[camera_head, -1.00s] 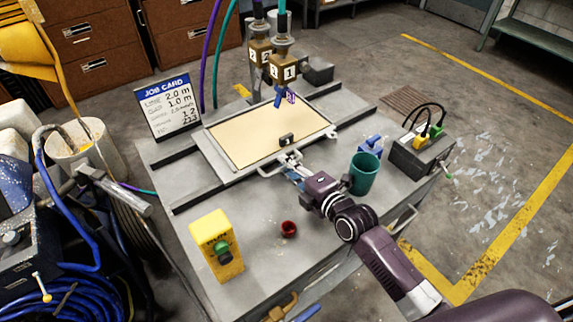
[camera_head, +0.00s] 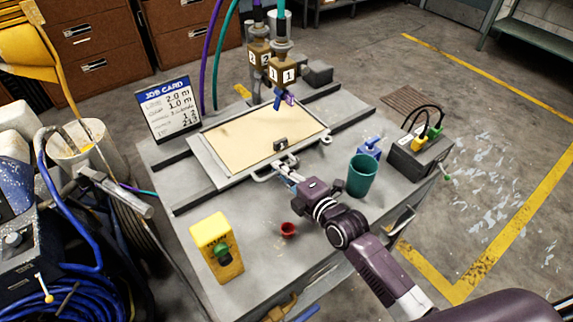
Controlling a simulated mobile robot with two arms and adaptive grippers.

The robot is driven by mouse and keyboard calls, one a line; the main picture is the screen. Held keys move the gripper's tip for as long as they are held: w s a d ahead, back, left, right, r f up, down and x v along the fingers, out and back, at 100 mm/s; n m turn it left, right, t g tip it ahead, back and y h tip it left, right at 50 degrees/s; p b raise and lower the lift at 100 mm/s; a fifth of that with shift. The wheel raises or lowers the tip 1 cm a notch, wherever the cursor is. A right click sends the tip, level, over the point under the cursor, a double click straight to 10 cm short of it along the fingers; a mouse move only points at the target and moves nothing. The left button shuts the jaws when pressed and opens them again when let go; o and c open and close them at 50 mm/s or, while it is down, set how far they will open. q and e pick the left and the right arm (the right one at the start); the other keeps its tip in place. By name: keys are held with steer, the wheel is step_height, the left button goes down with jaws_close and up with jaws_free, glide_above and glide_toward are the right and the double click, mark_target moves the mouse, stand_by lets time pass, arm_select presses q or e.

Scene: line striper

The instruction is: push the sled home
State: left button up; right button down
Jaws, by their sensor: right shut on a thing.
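The sled (camera_head: 212,172) is a flat grey tray with a beige sheet (camera_head: 262,138) on it, lying between dark rails on the bench. A small dark block with a light mark sits at the sheet's near edge. My right gripper (camera_head: 284,171) is shut on the sled's grey handle (camera_head: 262,178) at the near side; its fingertips are small and partly hidden. Two spray heads, numbered 2 (camera_head: 260,54) and 1 (camera_head: 283,70), hang at the sled's far edge. My left gripper is out of view.
A teal cup (camera_head: 362,176) stands close right of my right wrist. A job card (camera_head: 168,104) stands at the back left.

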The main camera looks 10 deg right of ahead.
mark_target(271, 176)
steer(key=a, duration=0.1)
steer(key=s+a, duration=0.1)
steer(key=a, duration=0.1)
steer(key=shift+s+p, duration=0.15)
steer(key=shift+p, duration=0.15)
steer(key=shift+d, duration=0.1)
steer(key=c, duration=2.3)
jaws_free()
steer(key=shift+d, duration=0.1)
steer(key=shift+c, duration=0.2)
steer(key=v, duration=1.2)
steer(key=shift+f, duration=0.1)
